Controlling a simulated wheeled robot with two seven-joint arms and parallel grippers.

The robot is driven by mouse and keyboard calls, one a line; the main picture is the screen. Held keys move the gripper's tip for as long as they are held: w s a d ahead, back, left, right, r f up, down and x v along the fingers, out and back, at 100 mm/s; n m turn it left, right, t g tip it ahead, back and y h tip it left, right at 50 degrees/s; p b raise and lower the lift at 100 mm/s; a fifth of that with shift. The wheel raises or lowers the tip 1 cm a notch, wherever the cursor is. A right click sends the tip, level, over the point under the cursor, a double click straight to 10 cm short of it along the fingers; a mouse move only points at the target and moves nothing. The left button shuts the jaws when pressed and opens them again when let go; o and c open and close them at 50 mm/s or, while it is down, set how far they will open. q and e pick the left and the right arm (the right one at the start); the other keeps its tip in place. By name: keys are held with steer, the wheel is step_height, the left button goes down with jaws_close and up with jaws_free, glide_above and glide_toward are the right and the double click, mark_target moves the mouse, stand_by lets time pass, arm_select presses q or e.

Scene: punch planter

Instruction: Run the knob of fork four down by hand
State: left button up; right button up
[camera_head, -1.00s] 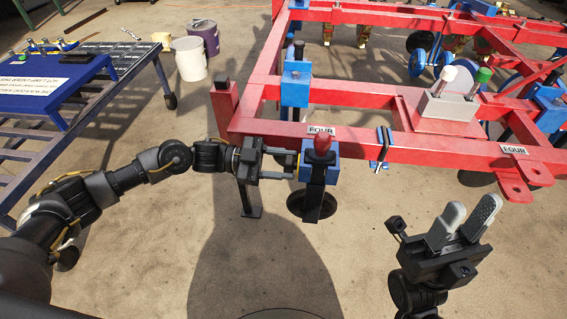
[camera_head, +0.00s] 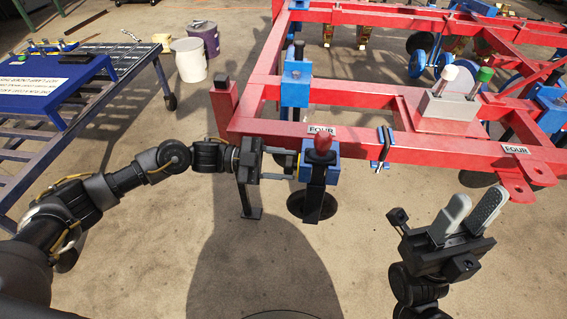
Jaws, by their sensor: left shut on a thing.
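Fork four's blue block (camera_head: 331,172) is fixed to the red frame beside a plate marked FOUR (camera_head: 321,131).
The red frame (camera_head: 400,150) spans the back and right, with a grey lever box (camera_head: 447,105) on it. A second FOUR plate (camera_head: 515,149) is at right. A blue table (camera_head: 55,85) and two buckets (camera_head: 189,58) stand at left. The front floor is clear.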

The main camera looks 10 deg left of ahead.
arm_select(q)
steer(key=o, duration=1)
steer(key=shift+a, duration=0.1)
steer(key=a+p, duration=0.1)
steer(key=a, duration=0.9)
steer(key=shift+a+p, duration=0.3)
steer(key=shift+f, duration=0.1)
